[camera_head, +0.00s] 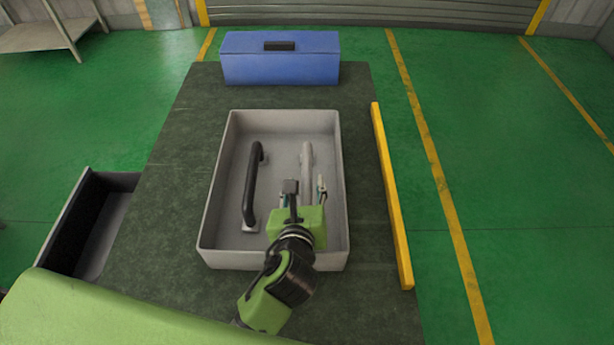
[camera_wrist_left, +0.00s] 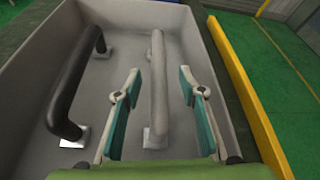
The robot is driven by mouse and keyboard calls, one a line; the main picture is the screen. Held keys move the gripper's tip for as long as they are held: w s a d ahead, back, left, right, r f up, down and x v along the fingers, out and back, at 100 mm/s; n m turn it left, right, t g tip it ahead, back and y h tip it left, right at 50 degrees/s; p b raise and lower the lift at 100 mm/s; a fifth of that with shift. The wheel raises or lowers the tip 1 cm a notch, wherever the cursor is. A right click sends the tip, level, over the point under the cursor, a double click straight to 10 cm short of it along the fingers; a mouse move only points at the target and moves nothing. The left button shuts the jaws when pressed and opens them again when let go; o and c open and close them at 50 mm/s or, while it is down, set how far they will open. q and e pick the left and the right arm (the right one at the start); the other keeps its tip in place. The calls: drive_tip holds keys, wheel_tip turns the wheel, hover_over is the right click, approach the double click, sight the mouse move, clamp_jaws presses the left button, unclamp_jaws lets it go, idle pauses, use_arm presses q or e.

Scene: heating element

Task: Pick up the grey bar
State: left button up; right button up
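The grey bar (camera_head: 307,160) is a light grey, handle-shaped bar in the right half of a grey tray (camera_head: 213,222) on the dark table. In the left wrist view the grey bar (camera_wrist_left: 158,72) runs away from me, with small metal feet at its ends. My left gripper (camera_head: 303,191) is over the tray at the near part of the bar. In the left wrist view my left gripper (camera_wrist_left: 160,71) is open, with one teal-padded finger on each side of the bar and gaps on both sides. My right gripper is not in view.
A black handle-shaped bar (camera_head: 251,190) stands in the tray's left half. A blue box (camera_head: 280,67) sits at the table's far end. A yellow rail (camera_head: 391,195) lies along the right edge. A dark open bin (camera_head: 78,222) is left of the table.

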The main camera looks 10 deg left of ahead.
sight(307, 175)
use_arm(q)
drive_tip(key=x, duration=0.6)
drive_tip(key=shift+w+f, duration=0.25)
drive_tip(key=shift+f, duration=0.15)
drive_tip(key=shift+r, duration=0.1)
clamp_jaws()
